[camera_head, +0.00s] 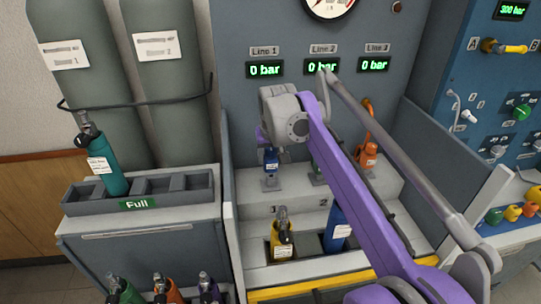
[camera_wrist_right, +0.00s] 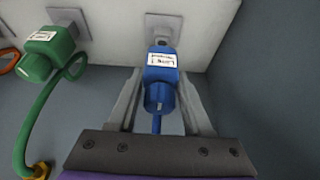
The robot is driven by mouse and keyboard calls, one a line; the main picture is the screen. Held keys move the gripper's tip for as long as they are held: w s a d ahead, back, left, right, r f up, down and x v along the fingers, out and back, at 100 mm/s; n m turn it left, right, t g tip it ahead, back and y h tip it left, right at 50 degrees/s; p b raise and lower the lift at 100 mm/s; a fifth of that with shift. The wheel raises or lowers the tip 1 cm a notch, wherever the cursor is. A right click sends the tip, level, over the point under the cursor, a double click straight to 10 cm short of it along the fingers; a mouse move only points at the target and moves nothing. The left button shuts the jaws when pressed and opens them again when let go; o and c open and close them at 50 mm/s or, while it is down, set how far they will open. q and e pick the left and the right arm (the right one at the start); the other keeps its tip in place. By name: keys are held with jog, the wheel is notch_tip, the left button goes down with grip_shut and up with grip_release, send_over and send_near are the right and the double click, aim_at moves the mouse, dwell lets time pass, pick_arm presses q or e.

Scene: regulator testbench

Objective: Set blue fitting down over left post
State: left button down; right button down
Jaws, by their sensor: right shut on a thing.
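The blue fitting (camera_head: 271,160) has a white label and is at the left post (camera_head: 269,182), on the upper step below the Line 1 display. In the right wrist view the blue fitting (camera_wrist_right: 164,72) sits between the fingers, in line with the post's square plate (camera_wrist_right: 177,24). A short dark piece shows between fitting and plate. I cannot tell whether the fitting is fully seated. My right gripper (camera_wrist_right: 163,98) is shut on the fitting; in the head view its fingers are mostly hidden behind its wrist. My left gripper is out of view.
A green fitting (camera_wrist_right: 48,50) with a green hose stands beside the blue one. An orange fitting (camera_head: 369,155) is further right. Yellow (camera_head: 281,240) and blue (camera_head: 337,228) cylinders stand in the lower step. A side wall (camera_head: 226,165) bounds the bench on the left.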

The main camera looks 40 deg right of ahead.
jog(key=shift+f+b, duration=0.5)
jog(key=shift+f, duration=0.95)
dwell(0.3)
jog(key=shift+c, duration=1.2)
grip_release()
jog(key=shift+r, duration=0.1)
jog(key=p+v, duration=0.2)
jog(key=v, duration=0.8)
jog(key=shift+s+r, duration=0.15)
jog(key=shift+r, duration=0.2)
